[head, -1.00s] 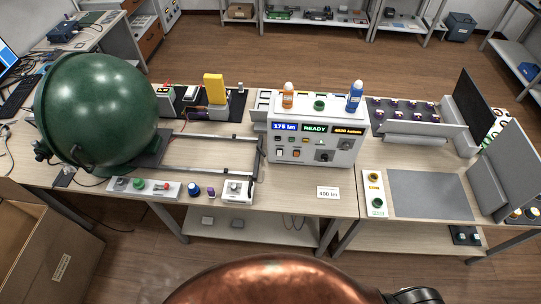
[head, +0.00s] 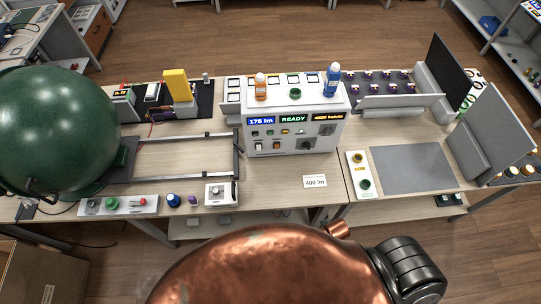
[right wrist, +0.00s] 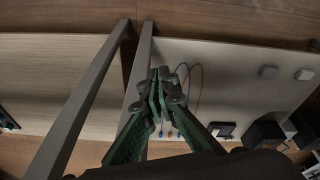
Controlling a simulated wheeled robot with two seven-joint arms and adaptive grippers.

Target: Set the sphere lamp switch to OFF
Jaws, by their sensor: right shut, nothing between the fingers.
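The big dark green sphere (head: 55,128) stands at the left end of the bench in the head view. In front of it lies a light switch strip (head: 118,205) with a green button and a red control. A small white box with a dark knob (head: 221,194) sits to its right. I cannot tell which control is the sphere lamp switch, nor its position. My right gripper (right wrist: 158,78) shows in the right wrist view, its green fingers shut and empty, apart from the bench controls. My left gripper is in neither view.
A blue knob (head: 173,200) and a small purple piece stand between strip and knob box. A grey mat (head: 413,167) lies at right. The right wrist view shows a shelf (right wrist: 225,90) with cables.

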